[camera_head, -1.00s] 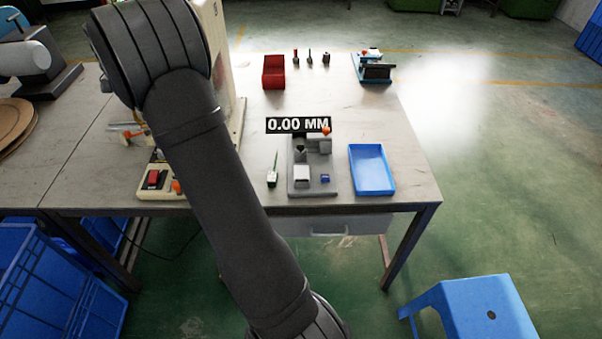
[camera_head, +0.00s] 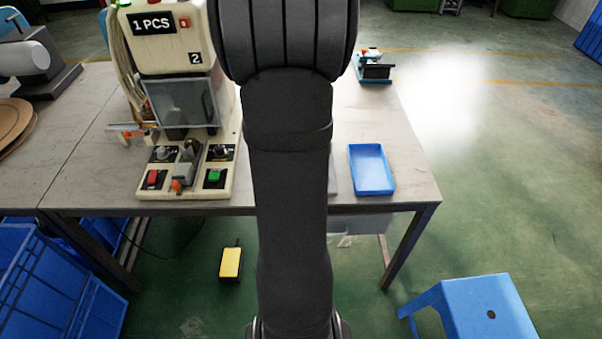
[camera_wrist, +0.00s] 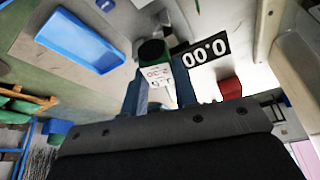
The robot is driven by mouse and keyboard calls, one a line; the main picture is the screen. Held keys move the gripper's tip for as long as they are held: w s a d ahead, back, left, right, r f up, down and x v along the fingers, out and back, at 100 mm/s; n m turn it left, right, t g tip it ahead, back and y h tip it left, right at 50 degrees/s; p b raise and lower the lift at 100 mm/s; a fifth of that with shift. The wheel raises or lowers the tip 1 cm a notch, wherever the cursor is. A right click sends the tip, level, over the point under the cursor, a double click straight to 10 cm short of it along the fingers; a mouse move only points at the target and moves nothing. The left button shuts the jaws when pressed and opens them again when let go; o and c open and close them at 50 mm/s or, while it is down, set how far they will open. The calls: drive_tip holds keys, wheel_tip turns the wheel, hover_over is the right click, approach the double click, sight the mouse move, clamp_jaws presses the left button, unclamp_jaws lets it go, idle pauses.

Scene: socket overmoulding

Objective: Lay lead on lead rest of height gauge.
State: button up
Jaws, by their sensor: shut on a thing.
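My gripper (camera_wrist: 158,85) shows in the wrist view with its blue fingers shut on the lead. I cannot clearly make out the lead's shape there. A white block with red and green marks and a dark, green-edged top (camera_wrist: 155,62) appears between the fingertips; I cannot tell its distance from them. The height gauge's black display (camera_wrist: 203,58), reading 0.00 upside down, is just beside it. In the head view my arm covers the gripper, the lead and nearly all of the gauge, including its lead rest. Only a sliver of the gauge's grey base (camera_head: 332,175) shows.
A blue tray (camera_head: 371,170) lies right of my arm and shows in the wrist view (camera_wrist: 80,41). The cream press (camera_head: 165,55), with red and green buttons, stands to the left.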

drive_tip(key=s+d+f+n+y, duration=0.1)
drive_tip(key=s+d+f+n, duration=0.25)
drive_tip(key=s+d, duration=0.6)
drive_tip(key=w+a+f, duration=0.8)
drive_tip(key=shift+a, duration=0.1)
drive_tip(key=shift+f, duration=1.9)
drive_tip(key=shift+f, duration=0.1)
drive_tip(key=o, duration=1)
drive_tip(key=shift+o, duration=0.2)
drive_tip(key=v, duration=1.2)
drive_tip(key=shift+s, duration=0.2)
